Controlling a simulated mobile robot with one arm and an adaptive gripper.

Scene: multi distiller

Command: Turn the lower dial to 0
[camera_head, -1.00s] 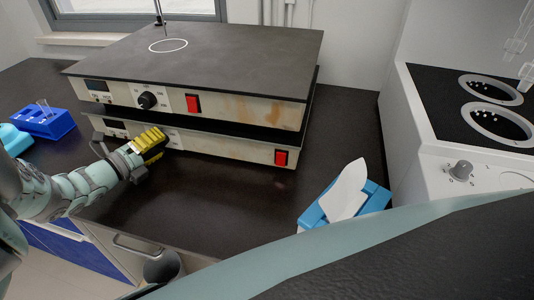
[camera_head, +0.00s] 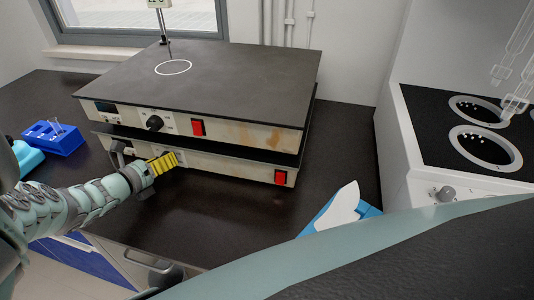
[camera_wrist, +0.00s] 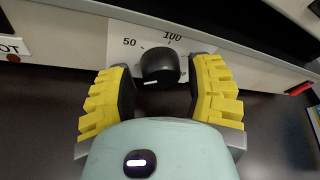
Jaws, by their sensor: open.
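Two hot plates are stacked on the dark bench. The lower hot plate (camera_head: 225,169) carries the lower dial (camera_wrist: 159,67), a black knob with a pale mark on its side, in front of a white scale reading 50 and 100. My gripper (camera_wrist: 162,96) is open, with one yellow finger on each side of the dial in the wrist view. I cannot tell whether the fingers touch it. In the head view my gripper (camera_head: 174,160) is at the lower front panel and hides this dial. The upper dial (camera_head: 154,123) is a black knob on the upper hot plate (camera_head: 250,133).
Red switches sit on the upper (camera_head: 198,127) and lower (camera_head: 281,178) panels, right of the dials. A blue tube rack (camera_head: 52,138) stands at left. A blue tissue box (camera_head: 370,211) is at right, partly hidden. The bench front is mostly clear.

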